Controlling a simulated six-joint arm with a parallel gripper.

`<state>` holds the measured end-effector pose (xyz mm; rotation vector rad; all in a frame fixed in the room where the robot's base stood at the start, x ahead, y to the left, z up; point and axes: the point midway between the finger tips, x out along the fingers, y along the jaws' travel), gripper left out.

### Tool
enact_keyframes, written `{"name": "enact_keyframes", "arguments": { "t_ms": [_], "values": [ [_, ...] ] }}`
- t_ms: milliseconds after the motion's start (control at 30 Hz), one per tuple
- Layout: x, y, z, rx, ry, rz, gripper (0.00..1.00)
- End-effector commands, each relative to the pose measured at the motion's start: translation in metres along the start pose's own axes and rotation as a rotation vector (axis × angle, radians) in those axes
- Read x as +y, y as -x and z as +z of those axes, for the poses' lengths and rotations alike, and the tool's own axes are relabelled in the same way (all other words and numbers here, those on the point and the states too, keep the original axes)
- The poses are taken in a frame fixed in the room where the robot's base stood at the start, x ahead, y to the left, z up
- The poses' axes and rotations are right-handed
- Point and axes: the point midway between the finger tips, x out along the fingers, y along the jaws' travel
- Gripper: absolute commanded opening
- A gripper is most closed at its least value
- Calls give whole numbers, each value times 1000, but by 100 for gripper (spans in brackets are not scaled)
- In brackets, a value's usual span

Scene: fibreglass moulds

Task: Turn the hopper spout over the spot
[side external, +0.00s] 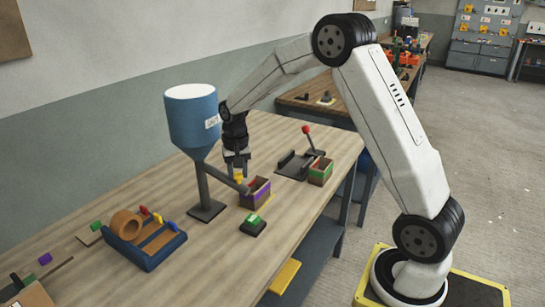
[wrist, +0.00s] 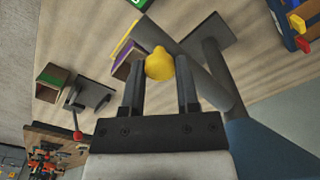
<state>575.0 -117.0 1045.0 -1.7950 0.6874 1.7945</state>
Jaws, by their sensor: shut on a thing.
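The hopper (side external: 193,122) is a blue drum with a pale top on a grey post. Its grey spout (side external: 222,178) slopes out to the right, and shows as a thick tube in the wrist view (wrist: 213,80). A yellow knob (wrist: 159,64) sits by the spout; it also shows in the side view (side external: 238,177). My gripper (side external: 237,165) points down with its fingers on either side of the knob, shut on it. The spout's outer end is near a purple-banded open box (side external: 256,193). I cannot make out a separate spot; a yellow strip (wrist: 124,39) lies beside the box.
A green-topped block (side external: 252,225) lies in front of the box. A blue tray (side external: 145,243) with a tan roll stands at left. A dark fixture (side external: 295,166) with a red-knobbed lever and a green-banded box (side external: 320,172) stand at right. The bench front is mostly clear.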

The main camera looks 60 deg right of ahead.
Motion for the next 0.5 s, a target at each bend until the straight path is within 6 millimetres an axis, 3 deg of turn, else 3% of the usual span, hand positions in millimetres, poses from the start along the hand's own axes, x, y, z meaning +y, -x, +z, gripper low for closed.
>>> {"name": "enact_keyframes", "arguments": {
  "t_ms": [500],
  "values": [
    [32, 0, -50, 2, 425, 0, 0]
  ]
}}
